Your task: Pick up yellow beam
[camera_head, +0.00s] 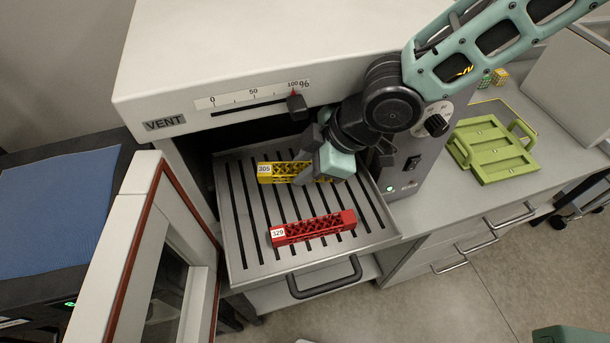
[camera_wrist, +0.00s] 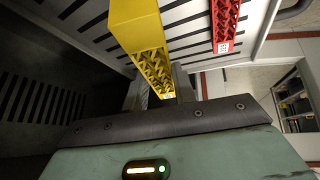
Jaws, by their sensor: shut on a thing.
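The yellow beam (camera_head: 270,171) is a lattice bar labelled 305, at the back of the slotted metal tray in the head view. My gripper (camera_head: 308,176) is around the beam's middle and shut on it; my gripper hides part of the beam and its right portion. In the wrist view the yellow beam (camera_wrist: 140,45) runs from the top down into my gripper (camera_wrist: 165,95), whose fingers are mostly hidden. I cannot tell whether the beam touches the tray.
A red beam (camera_head: 313,229) labelled 329 lies on the tray (camera_head: 245,240) in front. The tray is pulled out of the oven (camera_head: 260,50), whose open door (camera_head: 140,250) stands at left. A green tray (camera_head: 495,150) sits on the right counter.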

